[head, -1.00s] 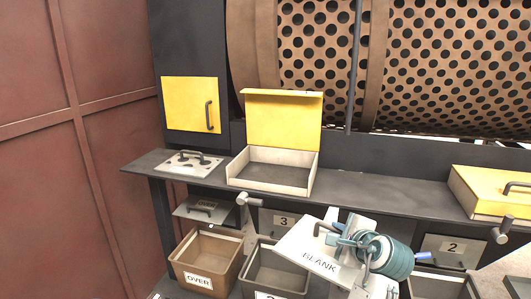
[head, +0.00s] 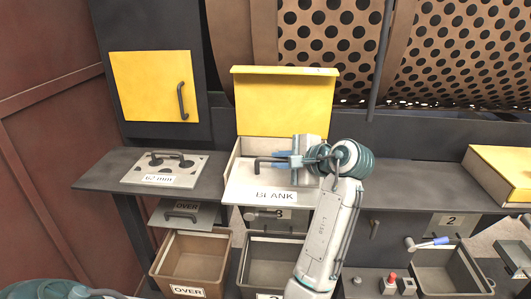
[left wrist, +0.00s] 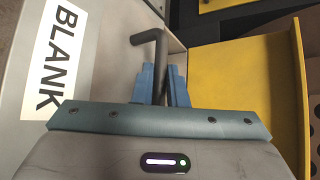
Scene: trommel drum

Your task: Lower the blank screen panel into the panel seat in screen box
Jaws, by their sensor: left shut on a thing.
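The blank screen panel (head: 240,190) is a pale plate with a BLANK label and a dark bar handle. My left gripper (head: 292,161) is shut on that handle; the left wrist view shows the blue fingers (left wrist: 160,85) around the handle bar. The screen box (head: 231,160) stands on the bench with its yellow lid raised. The panel is held at the open front of the box, overlapping it in the head view. The panel seat inside is mostly hidden by the panel and gripper; contact cannot be told. My right gripper is not in view.
A perforated screen panel labelled 62 mm (head: 192,173) lies on the bench to the left. Bins below include OVER (head: 190,292). A closed yellow-topped box (head: 500,170) stands at right. The raised yellow lid (head: 280,100) stands behind the panel. Bench right of the box is clear.

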